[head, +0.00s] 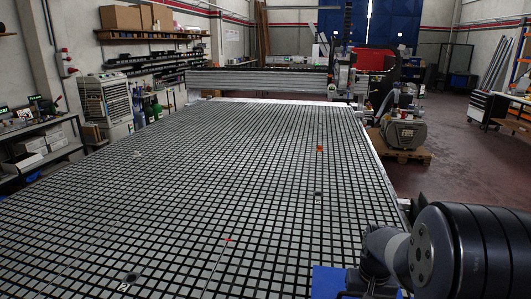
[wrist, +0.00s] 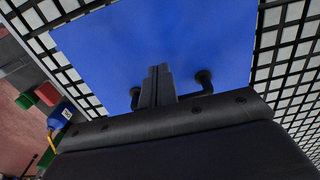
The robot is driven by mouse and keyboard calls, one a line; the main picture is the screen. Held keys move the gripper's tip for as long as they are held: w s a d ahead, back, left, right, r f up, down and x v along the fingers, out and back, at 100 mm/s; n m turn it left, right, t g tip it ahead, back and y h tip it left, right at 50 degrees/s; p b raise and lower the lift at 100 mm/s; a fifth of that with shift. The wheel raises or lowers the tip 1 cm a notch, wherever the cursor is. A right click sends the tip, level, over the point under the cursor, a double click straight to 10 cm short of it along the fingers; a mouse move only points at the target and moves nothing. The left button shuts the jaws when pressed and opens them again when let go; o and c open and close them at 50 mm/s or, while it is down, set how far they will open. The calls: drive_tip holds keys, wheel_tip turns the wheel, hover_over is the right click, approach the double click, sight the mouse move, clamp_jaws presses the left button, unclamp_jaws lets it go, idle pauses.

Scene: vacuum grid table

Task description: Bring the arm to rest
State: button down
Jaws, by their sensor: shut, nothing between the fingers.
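My gripper (wrist: 158,72) shows in the wrist view with its two dark fingers together and nothing between them. A flat blue panel (wrist: 110,50) fills much of the view beyond the fingertips. I cannot tell the gap between them. In the head view, my arm's grey and black links fill the lower right corner, over the near right part of the table. The gripper itself cannot be made out there.
The black-and-grey grid table (head: 180,190) is mostly bare, with a small red mark (head: 229,240) and an orange piece (head: 320,149) on it. A gantry (head: 260,80) spans its far end. A pump on a pallet (head: 405,135) stands right of the table.

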wheel_tip(320, 180, up, 6)
drive_tip(key=p, duration=0.4)
wheel_tip(320, 180, down, 8)
drive_tip(key=b, duration=0.6)
drive_tip(key=shift+f+b, duration=0.15)
drive_tip(key=shift+b, duration=0.15)
drive_tip(key=w, duration=0.1)
drive_tip(key=w+p, duration=0.1)
drive_tip(key=w, duration=0.1)
drive_tip(key=shift+w+d, duration=0.25)
drive_tip(key=shift+d, duration=0.1)
drive_tip(key=shift+f+b, duration=0.1)
drive_tip(key=shift+b, duration=0.6)
drive_tip(key=shift+s+a, duration=0.15)
drive_tip(key=shift+s, duration=0.5)
drive_tip(key=shift+r, duration=0.2)
